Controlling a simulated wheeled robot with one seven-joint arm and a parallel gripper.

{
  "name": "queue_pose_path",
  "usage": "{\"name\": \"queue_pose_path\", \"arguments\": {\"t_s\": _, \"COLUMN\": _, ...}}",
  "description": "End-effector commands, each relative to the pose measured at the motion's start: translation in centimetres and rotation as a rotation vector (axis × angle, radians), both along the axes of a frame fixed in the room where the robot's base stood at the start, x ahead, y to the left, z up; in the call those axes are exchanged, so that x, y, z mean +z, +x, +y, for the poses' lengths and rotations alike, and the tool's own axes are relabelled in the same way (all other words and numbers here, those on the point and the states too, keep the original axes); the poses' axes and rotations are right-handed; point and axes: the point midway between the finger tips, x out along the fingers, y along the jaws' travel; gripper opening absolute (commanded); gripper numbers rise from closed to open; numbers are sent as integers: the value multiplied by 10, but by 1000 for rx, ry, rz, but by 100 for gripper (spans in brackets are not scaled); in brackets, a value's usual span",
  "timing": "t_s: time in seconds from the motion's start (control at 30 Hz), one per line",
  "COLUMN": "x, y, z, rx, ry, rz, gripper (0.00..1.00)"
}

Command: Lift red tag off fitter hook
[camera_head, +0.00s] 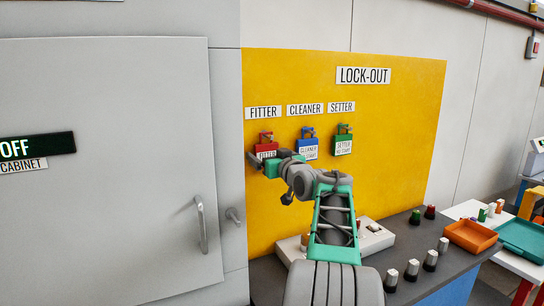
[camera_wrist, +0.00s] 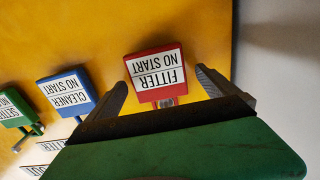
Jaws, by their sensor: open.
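The red tag (camera_head: 265,146), reading FITTER NO START in the wrist view (camera_wrist: 155,73), hangs under the FITTER label (camera_head: 263,112) on the yellow lock-out board. My gripper (camera_head: 274,163) is at the red tag and partly covers its lower part in the head view. In the wrist view, where the lettering is upside down, my open gripper (camera_wrist: 160,82) has one finger on each side of the tag, with gaps showing. The fitter hook (camera_head: 266,134) shows just above the tag in the head view.
The blue cleaner tag (camera_head: 308,147) and green setter tag (camera_head: 343,142) hang to the right on the yellow board (camera_head: 395,120). A grey cabinet door with a handle (camera_head: 201,224) is at left. Several small knobbed pieces and an orange tray (camera_head: 471,236) are at lower right.

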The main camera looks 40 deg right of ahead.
Motion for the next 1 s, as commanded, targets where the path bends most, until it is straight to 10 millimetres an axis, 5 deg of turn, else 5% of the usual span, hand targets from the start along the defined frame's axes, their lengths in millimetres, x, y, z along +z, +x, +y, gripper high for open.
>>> {"name": "queue_pose_path", "arguments": {"t_s": 0.17, "x": 0, "y": -1, "z": -1, "rx": -3, "ry": 0, "rz": 0, "gripper": 92}}
{"name": "queue_pose_path", "arguments": {"t_s": 0.87, "x": 0, "y": -2, "z": -1, "rx": -3, "ry": 0, "rz": 0, "gripper": 34}}
{"name": "queue_pose_path", "arguments": {"t_s": 0.9, "x": 0, "y": -2, "z": -1, "rx": -3, "ry": 0, "rz": 0, "gripper": 71}}
{"name": "queue_pose_path", "arguments": {"t_s": 1.0, "x": 0, "y": -2, "z": -1, "rx": -3, "ry": 0, "rz": 0, "gripper": 63}}
